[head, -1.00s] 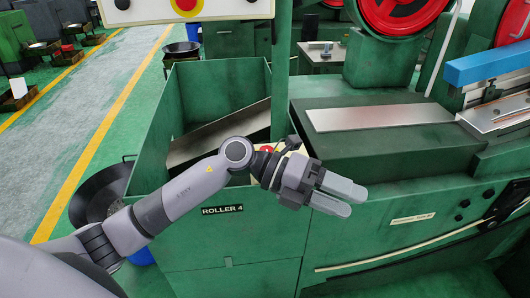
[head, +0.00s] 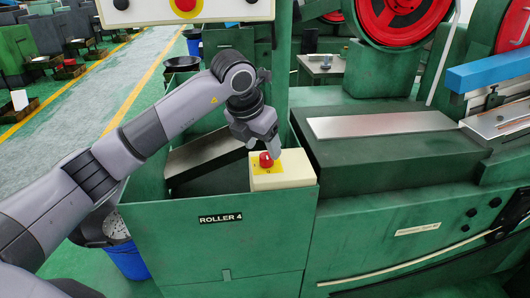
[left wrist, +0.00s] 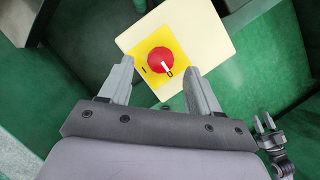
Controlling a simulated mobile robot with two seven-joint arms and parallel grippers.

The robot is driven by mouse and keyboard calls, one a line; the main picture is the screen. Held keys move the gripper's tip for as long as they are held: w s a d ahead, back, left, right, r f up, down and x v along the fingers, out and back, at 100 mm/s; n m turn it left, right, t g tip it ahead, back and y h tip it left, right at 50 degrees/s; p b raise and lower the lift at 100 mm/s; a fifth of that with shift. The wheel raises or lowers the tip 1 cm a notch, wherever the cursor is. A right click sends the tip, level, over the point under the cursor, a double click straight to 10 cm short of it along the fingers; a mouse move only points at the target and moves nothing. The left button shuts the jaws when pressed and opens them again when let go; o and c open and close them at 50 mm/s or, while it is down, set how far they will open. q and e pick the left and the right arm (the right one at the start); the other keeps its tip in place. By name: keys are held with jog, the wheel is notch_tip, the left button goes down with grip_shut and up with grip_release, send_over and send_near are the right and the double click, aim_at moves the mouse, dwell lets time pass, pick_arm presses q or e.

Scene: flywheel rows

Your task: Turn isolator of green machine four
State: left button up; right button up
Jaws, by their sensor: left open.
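The isolator is a red round knob (head: 266,160) on a yellow plate, on a cream box (head: 284,172) at the corner of the green machine labelled ROLLER 4 (head: 221,218). My left gripper (head: 277,155) is just above the knob, pointing down. In the left wrist view the knob (left wrist: 160,61) lies ahead of and between the spread fingers of the left gripper (left wrist: 160,82). A white pointer mark on the knob points toward the lower right, near the "0" mark. The fingers are open and appear not to touch the knob.
A cream panel with a red button (head: 186,4) hangs above on a green post. Red flywheels (head: 405,15) stand at the back right. A flat metal plate (head: 380,124) lies on the green bed. A blue bucket (head: 128,260) stands at the left.

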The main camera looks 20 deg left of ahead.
aim_at(266, 155)
pick_arm(q)
jog(key=shift+x, duration=1.7)
jog(key=c, duration=1)
jog(key=shift+m, duration=0.4)
jog(key=m, duration=0.2)
jog(key=m+h, duration=0.1)
jog(key=shift+a+m+g+h, duration=0.15)
jog(key=shift+m+g+h, duration=0.15)
jog(key=shift+m+g, duration=0.1)
jog(key=m+g+h, duration=0.1)
jog(key=m, duration=0.4)
jog(key=shift+w, duration=0.15)
jog(key=m+g, duration=0.1)
jog(key=m, duration=0.2)
jog(key=m+g+h, duration=0.1)
jog(key=m+g, duration=0.1)
jog(key=m, duration=0.2)
jog(key=shift+w, duration=0.15)
jog(key=shift+m, duration=0.6)
jog(key=shift+g, duration=0.3)
